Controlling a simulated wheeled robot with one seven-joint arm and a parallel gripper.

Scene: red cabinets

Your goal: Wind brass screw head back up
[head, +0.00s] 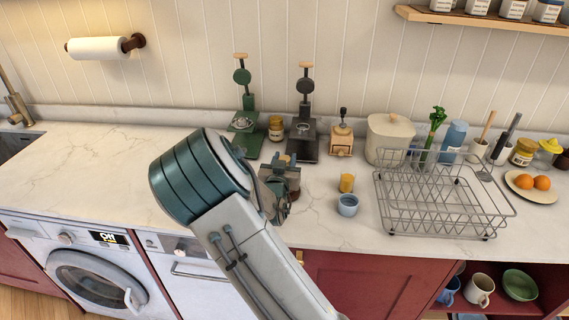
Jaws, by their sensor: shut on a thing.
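My gripper (279,181) is at the end of my teal and white arm, low over the counter left of the small blue cup. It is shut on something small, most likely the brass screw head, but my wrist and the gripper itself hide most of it. Tan-coloured bits show at the gripper's far side, and a reddish-brown part shows beside and below it. How far the screw head is turned cannot be seen.
A green press (244,118) and a black press (305,115) stand behind, with a jar (276,129) between them. A yellow piece (347,183), blue cup (348,205) and wire dish rack (440,200) stand to the right. The left counter (100,165) is clear.

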